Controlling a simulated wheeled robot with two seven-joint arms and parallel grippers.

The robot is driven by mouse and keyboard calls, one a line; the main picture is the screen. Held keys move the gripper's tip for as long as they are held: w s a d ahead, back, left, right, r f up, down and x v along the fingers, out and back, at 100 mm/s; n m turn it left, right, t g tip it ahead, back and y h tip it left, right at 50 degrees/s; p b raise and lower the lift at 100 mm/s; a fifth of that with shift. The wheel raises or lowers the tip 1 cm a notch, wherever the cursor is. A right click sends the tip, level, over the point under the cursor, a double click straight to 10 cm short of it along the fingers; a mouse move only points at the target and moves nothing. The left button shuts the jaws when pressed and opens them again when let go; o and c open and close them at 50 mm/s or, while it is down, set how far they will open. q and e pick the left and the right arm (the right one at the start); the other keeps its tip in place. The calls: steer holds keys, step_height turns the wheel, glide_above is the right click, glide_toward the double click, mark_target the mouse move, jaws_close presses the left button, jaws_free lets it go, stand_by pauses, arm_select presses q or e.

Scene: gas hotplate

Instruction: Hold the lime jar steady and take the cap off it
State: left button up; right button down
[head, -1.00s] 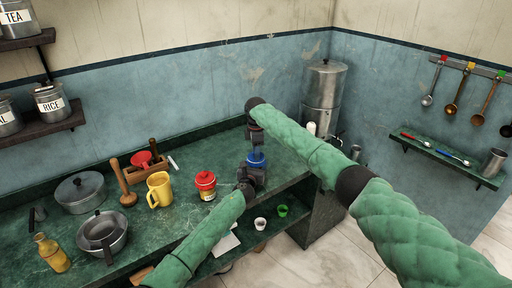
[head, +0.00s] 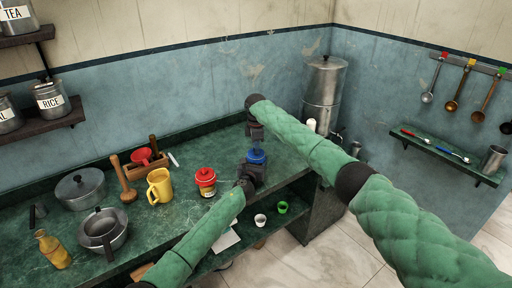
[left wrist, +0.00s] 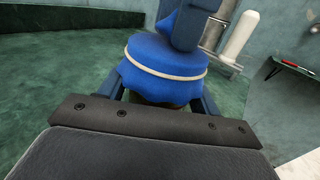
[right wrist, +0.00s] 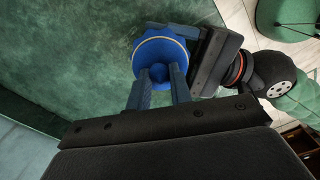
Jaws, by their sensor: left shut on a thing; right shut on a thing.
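A jar with a blue cap (head: 256,156) stands at the right end of the green counter; I see no readable label on it. The cap is a cloth-like cover with a pale band in the left wrist view (left wrist: 165,68). My left gripper (head: 254,166) is shut on the jar's body (left wrist: 150,99) from the side, just below the cap. My right gripper (right wrist: 160,78) comes from above and is shut on the cap's knob, with a blue finger on each side. The cap is on the jar. Most of the jar body is hidden by my left gripper.
A red-capped jar (head: 205,180) and a yellow mug (head: 159,186) stand left of my grippers. A large metal urn (head: 323,95) stands at the back right. A white cup (head: 260,220) and a green cup (head: 282,208) sit on the shelf below.

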steer(key=shift+r, duration=0.15)
steer(key=shift+r, duration=0.35)
steer(key=shift+r, duration=0.35)
steer(key=shift+r, duration=0.25)
steer(key=shift+r, duration=0.15)
steer(key=shift+r, duration=1.85)
arm_select(q)
steer(key=o, duration=1.5)
steer(key=shift+c, duration=0.2)
